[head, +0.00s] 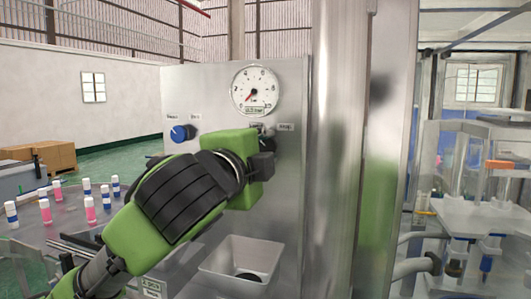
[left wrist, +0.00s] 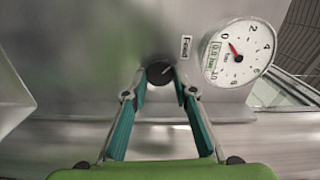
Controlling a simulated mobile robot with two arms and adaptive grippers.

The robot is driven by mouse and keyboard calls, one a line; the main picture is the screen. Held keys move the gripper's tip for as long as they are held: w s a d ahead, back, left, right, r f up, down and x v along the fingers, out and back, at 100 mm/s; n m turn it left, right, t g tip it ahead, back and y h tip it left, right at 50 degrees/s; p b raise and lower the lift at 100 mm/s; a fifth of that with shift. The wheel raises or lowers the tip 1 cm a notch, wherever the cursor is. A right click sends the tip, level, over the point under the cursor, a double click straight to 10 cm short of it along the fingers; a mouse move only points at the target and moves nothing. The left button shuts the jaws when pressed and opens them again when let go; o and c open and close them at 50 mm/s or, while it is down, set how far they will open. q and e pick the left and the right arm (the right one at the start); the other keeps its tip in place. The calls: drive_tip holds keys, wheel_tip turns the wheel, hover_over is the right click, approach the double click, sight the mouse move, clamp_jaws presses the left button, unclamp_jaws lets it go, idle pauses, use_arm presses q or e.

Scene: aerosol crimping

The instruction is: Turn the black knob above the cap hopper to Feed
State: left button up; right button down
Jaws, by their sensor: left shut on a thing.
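The black knob (left wrist: 160,73) sits on the metal panel, and a white mark on its face points toward the upper right in the left wrist view. A "Feed" label (left wrist: 186,47) is beside it, on the side the mark leans to. My left gripper (left wrist: 159,86) is shut on the knob, with one teal finger on each side. In the head view my left arm and gripper (head: 265,142) reach up to the panel below the gauge and hide most of the knob. The cap hopper (head: 222,282) is a pale bin low on the panel. My right gripper is not in view.
A round gauge (head: 256,90) is just above the knob. A blue knob (head: 180,133) is left on the panel (head: 200,90). A wide metal column (head: 340,150) stands to the right. Several small white-capped bottles (head: 90,210) stand on the table at left.

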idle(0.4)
use_arm(q)
drive_tip(key=o, duration=1.1)
drive_tip(key=shift+s+a, duration=0.1)
drive_tip(key=shift+s, duration=0.1)
drive_tip(key=v, duration=1.1)
drive_tip(key=shift+s+a, duration=0.1)
drive_tip(key=shift+s, duration=0.15)
